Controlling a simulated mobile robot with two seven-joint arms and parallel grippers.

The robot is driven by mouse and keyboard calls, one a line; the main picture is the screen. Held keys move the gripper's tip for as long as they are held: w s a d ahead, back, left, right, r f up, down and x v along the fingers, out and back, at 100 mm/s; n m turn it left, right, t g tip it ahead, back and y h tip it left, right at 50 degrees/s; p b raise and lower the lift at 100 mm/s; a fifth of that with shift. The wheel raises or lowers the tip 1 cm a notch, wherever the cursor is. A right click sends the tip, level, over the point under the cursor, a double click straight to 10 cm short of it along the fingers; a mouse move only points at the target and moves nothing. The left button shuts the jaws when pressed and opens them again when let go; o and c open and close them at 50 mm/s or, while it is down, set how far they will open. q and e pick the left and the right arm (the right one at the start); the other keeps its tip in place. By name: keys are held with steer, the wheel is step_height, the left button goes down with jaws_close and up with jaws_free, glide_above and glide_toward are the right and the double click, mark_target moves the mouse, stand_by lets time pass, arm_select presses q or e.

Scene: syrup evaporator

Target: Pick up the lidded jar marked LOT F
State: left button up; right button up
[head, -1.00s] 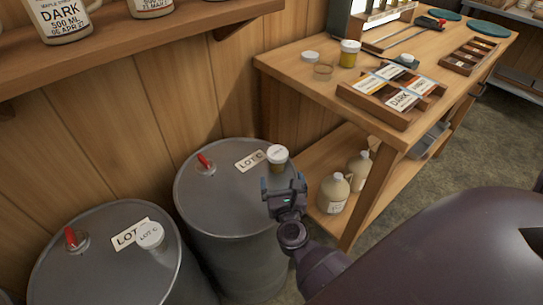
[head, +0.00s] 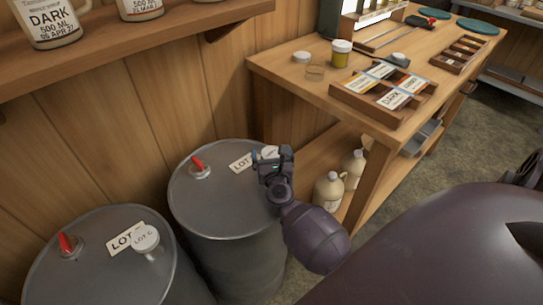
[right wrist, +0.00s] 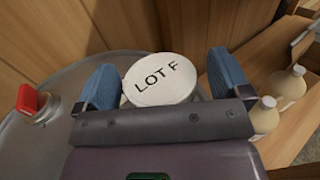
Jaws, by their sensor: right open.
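The lidded jar marked LOT F (right wrist: 160,82) shows its white lid, with the letters readable, in the right wrist view. It stands on the right-hand grey drum (head: 225,215). In the head view my right gripper (head: 272,156) hides most of the jar. My right gripper is open, its blue fingers (right wrist: 165,74) on either side of the lid in the right wrist view. I cannot tell whether they touch it. The jar's body is hidden below the lid. My left gripper is not in view.
A left-hand drum (head: 100,275) carries a similar white-lidded jar marked LOT C (head: 146,238). Both drums have red-handled bungs. A wooden bench (head: 290,75) stands at the right, with jugs (head: 328,190) on its lower shelf. A wall shelf (head: 130,45) runs above the drums.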

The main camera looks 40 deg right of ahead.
steer(key=shift+w+d, duration=0.15)
steer(key=shift+w, duration=0.05)
steer(key=shift+c, duration=0.4)
steer(key=c, duration=1)
steer(key=shift+c, duration=0.2)
